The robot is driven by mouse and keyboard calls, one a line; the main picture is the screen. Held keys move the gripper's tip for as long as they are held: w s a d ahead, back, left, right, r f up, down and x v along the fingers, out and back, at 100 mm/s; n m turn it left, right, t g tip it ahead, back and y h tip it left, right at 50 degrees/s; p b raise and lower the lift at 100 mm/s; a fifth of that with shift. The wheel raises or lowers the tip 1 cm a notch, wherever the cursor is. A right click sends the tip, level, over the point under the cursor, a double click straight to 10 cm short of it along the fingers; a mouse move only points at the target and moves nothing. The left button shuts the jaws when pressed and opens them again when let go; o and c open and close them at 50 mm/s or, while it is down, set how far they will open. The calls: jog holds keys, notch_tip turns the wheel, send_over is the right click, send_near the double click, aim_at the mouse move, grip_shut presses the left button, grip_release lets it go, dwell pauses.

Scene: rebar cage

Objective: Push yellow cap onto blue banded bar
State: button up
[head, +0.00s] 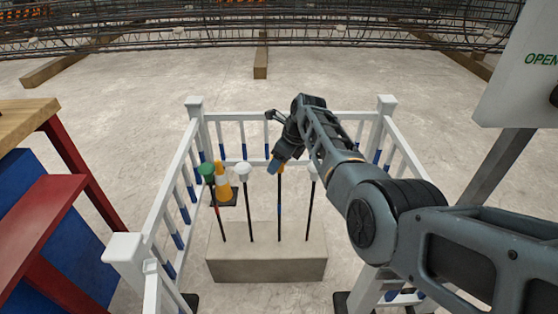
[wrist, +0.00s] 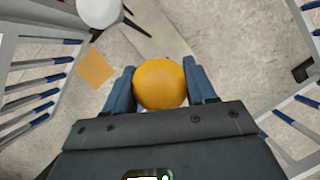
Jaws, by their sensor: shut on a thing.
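My gripper (head: 275,164) is over the top of the blue banded bar (head: 280,209), which stands upright in a concrete block (head: 267,267). In the wrist view my gripper (wrist: 160,88) is shut on the round yellow cap (wrist: 160,82), with one blue-grey finger on each side. The bar is hidden beneath the cap in the wrist view.
A bar with a green cap (head: 206,169) and one with a white cap (head: 242,168) stand to the left. Another white-capped bar (head: 313,171) stands close on the right. White railings (head: 178,190) enclose the block.

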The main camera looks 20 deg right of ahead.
aim_at(279, 170)
jog(key=shift+f+b, duration=1.3)
jog(key=shift+f, duration=0.45)
jog(key=o, duration=1.1)
jog(key=p+v, duration=0.3)
jog(key=v, duration=0.5)
jog(key=shift+f, duration=0.2)
